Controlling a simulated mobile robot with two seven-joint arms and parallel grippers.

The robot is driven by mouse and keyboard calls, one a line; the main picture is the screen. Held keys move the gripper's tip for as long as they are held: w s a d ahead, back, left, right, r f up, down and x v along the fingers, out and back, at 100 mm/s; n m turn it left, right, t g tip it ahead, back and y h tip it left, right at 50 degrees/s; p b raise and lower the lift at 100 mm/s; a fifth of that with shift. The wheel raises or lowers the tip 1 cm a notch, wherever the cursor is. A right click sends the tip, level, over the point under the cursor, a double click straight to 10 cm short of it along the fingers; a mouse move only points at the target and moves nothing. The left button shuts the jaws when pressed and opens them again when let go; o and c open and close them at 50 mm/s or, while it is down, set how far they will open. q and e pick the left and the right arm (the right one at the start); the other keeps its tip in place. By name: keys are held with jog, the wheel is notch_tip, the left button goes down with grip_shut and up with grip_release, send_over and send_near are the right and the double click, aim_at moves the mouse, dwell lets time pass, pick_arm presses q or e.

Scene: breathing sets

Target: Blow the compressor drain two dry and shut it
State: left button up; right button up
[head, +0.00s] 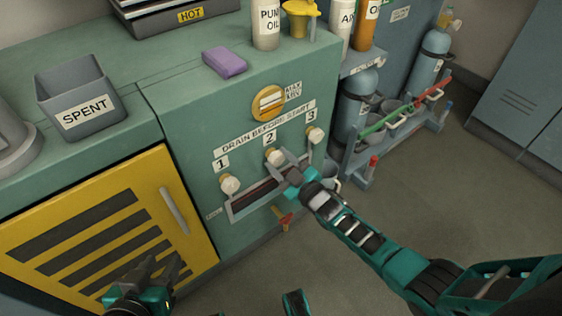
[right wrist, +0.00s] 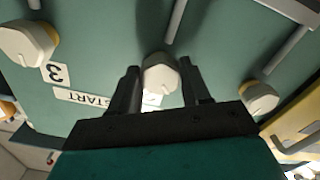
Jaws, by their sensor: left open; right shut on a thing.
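The green compressor cabinet front carries drain knobs in a row, labelled 1, 2 and 3. Drain knob two (head: 272,155) is cream coloured and sits in the middle, below the sign "DRAIN BEFORE START" (head: 265,128). My right gripper (head: 281,163) is shut on it; in the right wrist view the knob (right wrist: 160,74) lies between the two fingers. Knob 1 (head: 229,184) and knob 3 (head: 315,135) are free on either side. A slotted trough (head: 258,196) lies under the knobs, partly hidden by my right gripper. My left gripper (head: 160,272) is open and empty before the yellow door.
A grey "SPENT" bin (head: 82,97) and a purple sponge-like block (head: 225,62) stand on the cabinet top. A yellow louvred door (head: 110,232) is at lower left. Cylinders in a rack (head: 358,108) stand at right. The floor (head: 430,185) at right is clear.

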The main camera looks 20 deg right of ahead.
jog(key=m, duration=0.4)
jog(key=shift+m, duration=0.3)
pick_arm(q)
jog(key=shift+s+f, duration=0.1)
jog(key=shift+f, duration=0.05)
pick_arm(e)
jog(key=shift+m, duration=2)
pick_arm(q)
jog(key=shift+d, duration=0.1)
pick_arm(e)
jog(key=o, duration=1.1)
jog(key=shift+c, duration=0.2)
pick_arm(q)
jog(key=shift+s+a+r+p, duration=0.25)
jog(key=shift+a+r+p, duration=0.55)
jog(key=shift+p, duration=1)
pick_arm(e)
jog(key=v, duration=1.3)
pick_arm(q)
jog(key=shift+d+r, duration=0.1)
jog(key=shift+d, duration=0.05)
pick_arm(e)
jog(key=shift+a, duration=0.1)
